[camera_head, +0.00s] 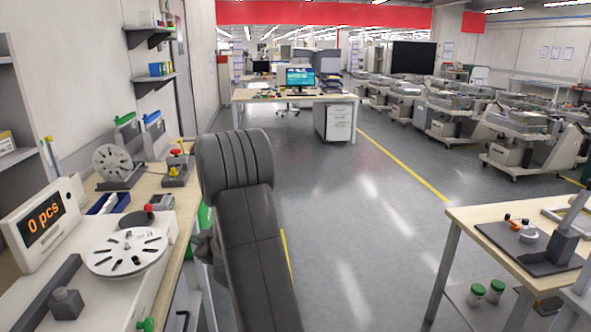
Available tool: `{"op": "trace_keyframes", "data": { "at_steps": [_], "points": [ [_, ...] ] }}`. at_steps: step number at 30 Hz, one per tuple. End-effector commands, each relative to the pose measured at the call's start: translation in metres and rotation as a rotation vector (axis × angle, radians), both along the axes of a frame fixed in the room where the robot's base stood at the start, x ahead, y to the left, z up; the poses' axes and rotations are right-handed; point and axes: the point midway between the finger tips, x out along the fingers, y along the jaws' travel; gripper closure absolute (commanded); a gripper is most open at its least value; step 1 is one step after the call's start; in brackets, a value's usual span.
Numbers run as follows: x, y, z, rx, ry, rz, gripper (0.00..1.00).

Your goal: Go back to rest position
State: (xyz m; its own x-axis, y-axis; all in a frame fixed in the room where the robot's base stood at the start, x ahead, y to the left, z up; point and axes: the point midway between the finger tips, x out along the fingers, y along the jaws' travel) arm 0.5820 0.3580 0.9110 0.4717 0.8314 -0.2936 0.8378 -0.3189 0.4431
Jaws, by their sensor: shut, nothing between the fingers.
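My arm (255,235) is in view as dark padded links, rising from the bottom edge to a thick rounded joint (235,160) left of the middle. It stands over the aisle, beside the right edge of the left workbench. A small dark part (205,245) shows at the left of the arm and is partly hidden by it. The fingers of my gripper cannot be made out in this view.
The left workbench (150,190) carries a counter display (45,218) reading "0 pcs" and a white slotted disc (125,252). A wooden-topped table (490,222) stands at the lower right. Feeder trolleys (520,135) line the right side. The grey floor (360,220) between is clear.

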Motion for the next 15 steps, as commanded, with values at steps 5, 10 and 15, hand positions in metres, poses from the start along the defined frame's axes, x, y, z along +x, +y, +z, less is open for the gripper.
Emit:
{"op": "trace_keyframes", "data": {
  "at_steps": [5, 10, 15],
  "points": [
    [0.0, 0.002, 0.005, -0.002, 0.004, -0.002, 1.0],
    [0.006, -0.022, 0.0, -0.002, 0.002, -0.008, 1.0],
    [0.012, -0.045, 0.0, -0.001, 0.002, -0.005, 1.0]
  ]
}}
